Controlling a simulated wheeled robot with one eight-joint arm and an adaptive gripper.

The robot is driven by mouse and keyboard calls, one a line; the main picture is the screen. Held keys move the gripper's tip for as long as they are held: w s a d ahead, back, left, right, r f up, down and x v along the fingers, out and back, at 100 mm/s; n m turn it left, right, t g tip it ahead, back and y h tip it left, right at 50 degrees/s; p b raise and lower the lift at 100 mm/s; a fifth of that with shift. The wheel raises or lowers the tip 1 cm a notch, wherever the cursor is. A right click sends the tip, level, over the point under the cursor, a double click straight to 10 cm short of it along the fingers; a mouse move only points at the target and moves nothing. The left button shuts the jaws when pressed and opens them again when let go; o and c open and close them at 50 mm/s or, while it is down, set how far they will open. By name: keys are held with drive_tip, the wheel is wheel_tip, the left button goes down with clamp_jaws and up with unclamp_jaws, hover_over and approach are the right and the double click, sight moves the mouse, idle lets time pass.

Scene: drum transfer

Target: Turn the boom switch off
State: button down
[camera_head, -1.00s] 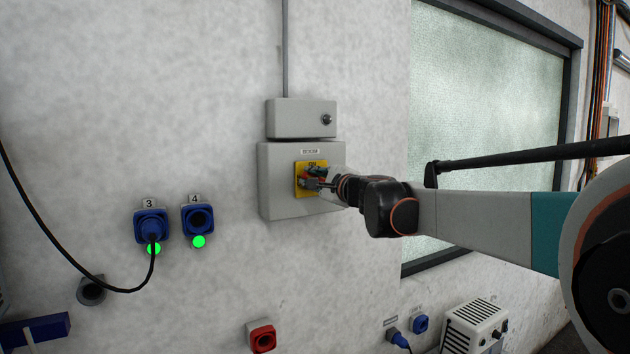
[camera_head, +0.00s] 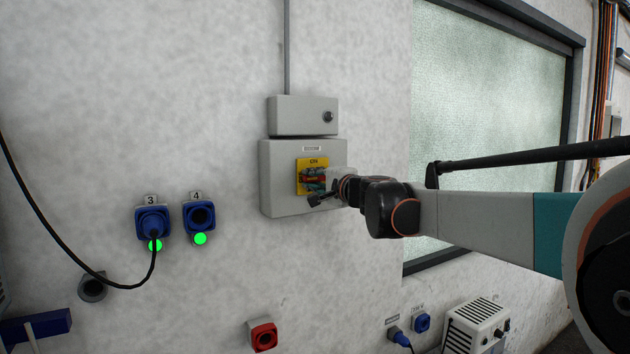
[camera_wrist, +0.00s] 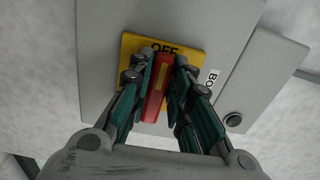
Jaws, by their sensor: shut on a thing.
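The boom switch is a red handle (camera_wrist: 157,85) on a yellow plate (camera_wrist: 128,44), fixed to a grey wall box (camera_head: 277,190). In the wrist view the handle stands between my two fingers, its far end close to the word OFF at the plate's edge. In the head view the red handle (camera_head: 313,178) lies roughly level across the yellow plate (camera_head: 303,163), partly hidden by my fingers. My gripper (camera_wrist: 163,66) is shut on the handle; it also shows in the head view (camera_head: 316,187), in front of the plate.
A smaller grey box (camera_head: 295,116) with a round black knob sits directly above. Blue sockets 3 (camera_head: 152,221) and 4 (camera_head: 199,216) with green lights are to the left, a black cable in socket 3. A red socket (camera_head: 263,336) is below. A window (camera_head: 485,110) is behind my arm.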

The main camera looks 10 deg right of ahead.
drive_tip(key=shift+f, duration=0.15)
drive_tip(key=c, duration=1.5)
unclamp_jaws()
drive_tip(key=v, duration=1.2)
drive_tip(key=shift+a, duration=0.1)
